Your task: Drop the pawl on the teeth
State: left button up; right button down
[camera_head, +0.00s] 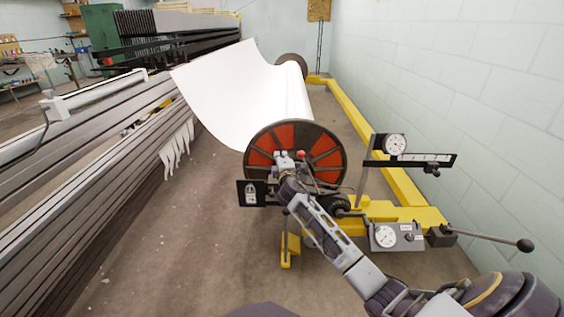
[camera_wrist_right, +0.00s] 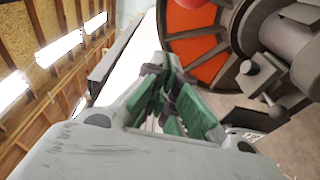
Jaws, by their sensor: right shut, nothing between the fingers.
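My right gripper (camera_head: 284,163) is at the front face of the red and dark beam flange (camera_head: 262,150), its arm reaching in from the lower right. In the right wrist view its green-padded fingers (camera_wrist_right: 172,85) are together and empty. A red ball knob (camera_head: 300,154) sits just right of the gripper; part of a red knob (camera_wrist_right: 190,3) shows at the top of the wrist view. I cannot clearly make out the pawl or the teeth; my gripper and arm cover part of the hub. A dark wheel (camera_head: 340,205) is right of my forearm. My left gripper is out of view.
White cloth (camera_head: 230,90) runs to the roll behind the flange. Right are a yellow frame (camera_head: 380,212), a gauge on a post (camera_head: 394,144), a gauge box (camera_head: 388,237) and a long lever (camera_head: 490,240).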

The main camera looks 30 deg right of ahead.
aim_at(301, 152)
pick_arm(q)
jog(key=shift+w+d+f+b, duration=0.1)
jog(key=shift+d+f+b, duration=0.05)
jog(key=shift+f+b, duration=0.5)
pick_arm(e)
jog(key=s+d, duration=0.2)
jog(key=d, duration=0.1)
jog(key=shift+d, duration=0.15)
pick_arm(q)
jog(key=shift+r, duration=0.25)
pick_arm(e)
jog(key=shift+d+r, duration=0.1)
jog(key=shift+d, duration=0.05)
jog(key=shift+m, duration=0.3)
jog(key=s+d+r+p, duration=0.2)
jog(key=d+p, duration=0.1)
pick_arm(q)
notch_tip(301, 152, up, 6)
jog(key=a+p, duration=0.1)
jog(key=p, duration=0.1)
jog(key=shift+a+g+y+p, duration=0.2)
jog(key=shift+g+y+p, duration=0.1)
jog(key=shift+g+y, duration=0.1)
pick_arm(e)
jog(key=s+d+r+m+t+h, duration=0.1)
jog(key=s+d+r+m, duration=0.1)
jog(key=s+d+m, duration=0.4)
jog(key=d, duration=0.3)
jog(key=shift+d+m, duration=0.4)
